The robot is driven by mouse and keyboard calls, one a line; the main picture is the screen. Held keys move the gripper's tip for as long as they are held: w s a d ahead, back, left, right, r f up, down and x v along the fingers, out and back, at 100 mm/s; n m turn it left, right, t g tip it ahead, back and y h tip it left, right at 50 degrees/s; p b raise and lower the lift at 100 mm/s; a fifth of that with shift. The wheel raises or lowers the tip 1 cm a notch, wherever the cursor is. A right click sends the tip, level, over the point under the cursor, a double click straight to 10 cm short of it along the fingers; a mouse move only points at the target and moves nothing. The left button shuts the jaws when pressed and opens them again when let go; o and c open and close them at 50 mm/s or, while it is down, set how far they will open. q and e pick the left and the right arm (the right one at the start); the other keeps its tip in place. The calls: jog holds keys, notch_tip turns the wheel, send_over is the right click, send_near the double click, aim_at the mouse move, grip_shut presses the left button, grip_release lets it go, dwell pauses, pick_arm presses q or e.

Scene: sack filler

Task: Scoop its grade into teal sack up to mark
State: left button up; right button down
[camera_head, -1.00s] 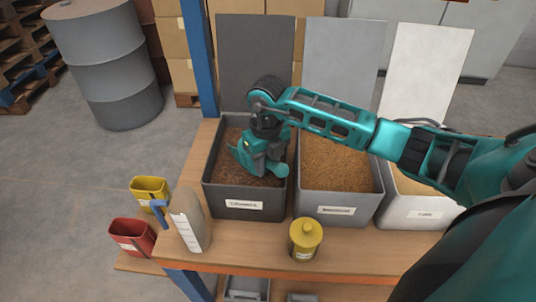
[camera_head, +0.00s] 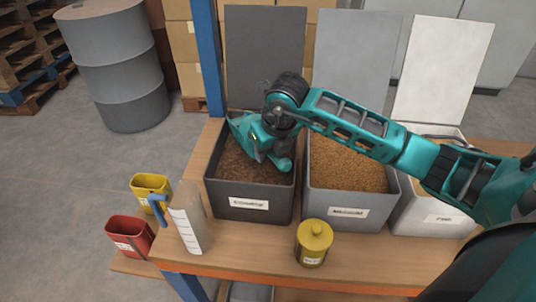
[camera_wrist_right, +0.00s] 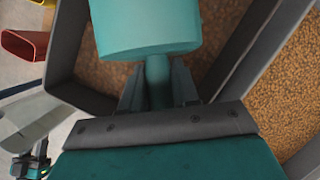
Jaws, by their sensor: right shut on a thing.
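My right gripper (camera_head: 272,142) is over the dark left bin (camera_head: 250,207) of brown grain. In the right wrist view its fingers (camera_wrist_right: 158,88) are shut on the handle of a teal scoop (camera_wrist_right: 145,28). The scoop's cup hangs over or in the grain. I cannot tell how full it is. A red open holder (camera_head: 129,238) and a yellow one (camera_head: 150,186) stand at the left. A pale grey upright piece (camera_head: 188,222) with scale marks stands beside them, near a blue handle. I see no clearly teal sack.
A middle bin (camera_head: 347,212) of golden grain and a white-grey bin (camera_head: 430,224) stand to the right, lids raised behind. A yellow canister (camera_head: 314,243) stands on the wooden bench (camera_head: 250,255) in front. A blue post (camera_head: 207,60) rises behind the left bin.

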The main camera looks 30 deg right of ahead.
jog(key=shift+s+a+r+p, duration=0.15)
jog(key=shift+a+r+p, duration=0.15)
jog(key=shift+r, duration=0.4)
jog(key=shift+s+d+r+t+p, duration=0.1)
jog(key=shift+s+r+t+p, duration=0.25)
jog(key=shift+r, duration=0.3)
jog(key=shift+t, duration=0.35)
jog(key=shift+p+v, duration=0.8)
jog(key=shift+v, duration=1.65)
jog(key=shift+f, duration=0.1)
